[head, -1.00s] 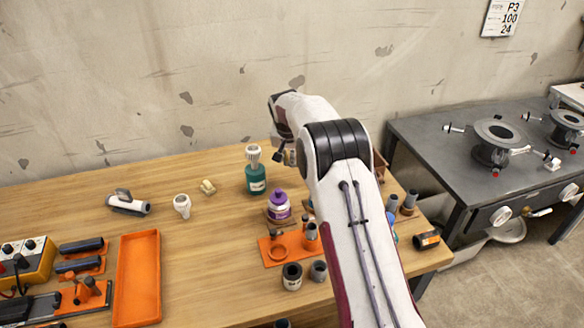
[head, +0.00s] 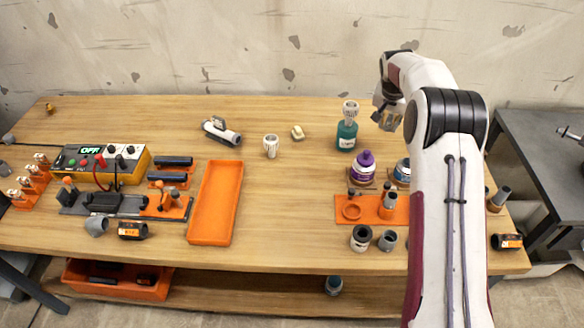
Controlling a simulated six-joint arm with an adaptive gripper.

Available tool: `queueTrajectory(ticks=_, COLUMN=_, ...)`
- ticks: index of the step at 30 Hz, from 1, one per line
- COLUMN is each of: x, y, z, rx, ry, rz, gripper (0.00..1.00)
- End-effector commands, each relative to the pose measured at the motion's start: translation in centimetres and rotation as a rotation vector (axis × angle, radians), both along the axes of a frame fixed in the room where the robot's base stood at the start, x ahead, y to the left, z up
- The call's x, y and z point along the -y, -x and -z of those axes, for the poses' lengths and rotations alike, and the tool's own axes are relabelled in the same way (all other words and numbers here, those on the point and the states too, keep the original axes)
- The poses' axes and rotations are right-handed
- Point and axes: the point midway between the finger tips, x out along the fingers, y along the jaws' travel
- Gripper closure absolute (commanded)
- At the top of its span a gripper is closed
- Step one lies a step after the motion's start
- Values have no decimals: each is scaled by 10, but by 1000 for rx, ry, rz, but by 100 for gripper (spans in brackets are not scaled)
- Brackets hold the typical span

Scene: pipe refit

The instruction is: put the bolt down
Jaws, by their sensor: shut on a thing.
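My gripper (head: 382,118) hangs above the back right part of the wooden bench (head: 310,185), to the right of the teal bottle. It is small in the head view and partly covered by my own wrist. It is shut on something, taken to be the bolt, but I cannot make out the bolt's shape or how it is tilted. No other bolt can be told apart on the bench top.
A teal bottle (head: 346,137) stands close to my gripper. An orange tray (head: 193,230) lies mid-bench. Bare wood lies left of the teal bottle.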

Motion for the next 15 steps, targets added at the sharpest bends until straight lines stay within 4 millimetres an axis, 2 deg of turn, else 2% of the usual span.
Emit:
queueTrajectory(ticks=8, x=-1, y=10, z=4, rx=1, ry=1, rz=-22, gripper=100)
queueTrajectory(ticks=15, x=-3, y=31, z=6, rx=-1, ry=1, rz=-50, gripper=100)
